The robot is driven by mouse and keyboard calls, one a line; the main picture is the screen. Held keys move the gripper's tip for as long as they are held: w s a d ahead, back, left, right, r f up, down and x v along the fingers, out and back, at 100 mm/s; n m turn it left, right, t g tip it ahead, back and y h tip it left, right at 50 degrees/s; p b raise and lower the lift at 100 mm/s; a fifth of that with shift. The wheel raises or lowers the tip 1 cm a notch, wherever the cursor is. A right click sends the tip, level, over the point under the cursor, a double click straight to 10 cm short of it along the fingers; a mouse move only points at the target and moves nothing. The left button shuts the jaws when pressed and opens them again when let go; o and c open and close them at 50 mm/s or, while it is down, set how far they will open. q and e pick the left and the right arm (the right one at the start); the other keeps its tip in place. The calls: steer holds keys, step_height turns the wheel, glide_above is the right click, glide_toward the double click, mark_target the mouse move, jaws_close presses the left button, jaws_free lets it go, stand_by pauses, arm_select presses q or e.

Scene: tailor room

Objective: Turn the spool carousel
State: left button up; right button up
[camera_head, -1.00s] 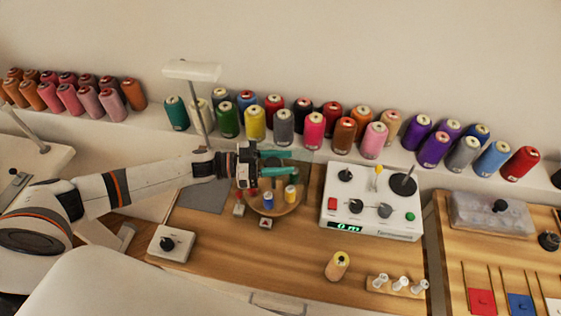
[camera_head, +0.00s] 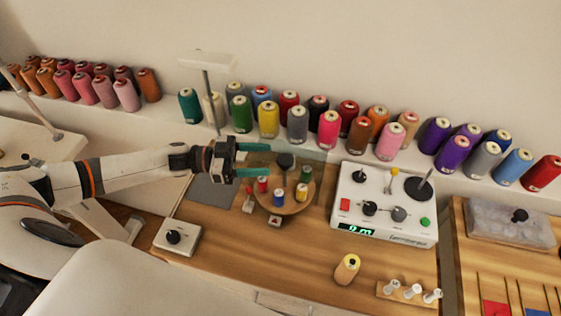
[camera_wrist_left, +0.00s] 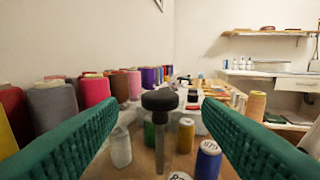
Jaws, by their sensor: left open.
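The spool carousel (camera_head: 264,199) is a round wooden turntable on the table, holding several small spools, among them red, blue, yellow and green ones. A black knob (camera_head: 285,160) stands up on it. My left gripper (camera_head: 243,159) is open, with green fingers pointing right, at the left of the knob and above the turntable's back left part. In the left wrist view the black knob (camera_wrist_left: 160,100) on its post is ahead between the spread fingers, with nothing gripped. A blue spool (camera_wrist_left: 208,160) shows close to the right finger. My right gripper is not in view.
A white control box (camera_head: 385,205) with knobs and a green display stands to the right. A small box with a black dial (camera_head: 177,239) is at front left. Large thread cones line the back ledge.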

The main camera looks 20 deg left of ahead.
arm_select(q)
steer(key=v, duration=0.3)
steer(key=shift+s+a+b, duration=0.15)
steer(key=shift+a+b, duration=0.2)
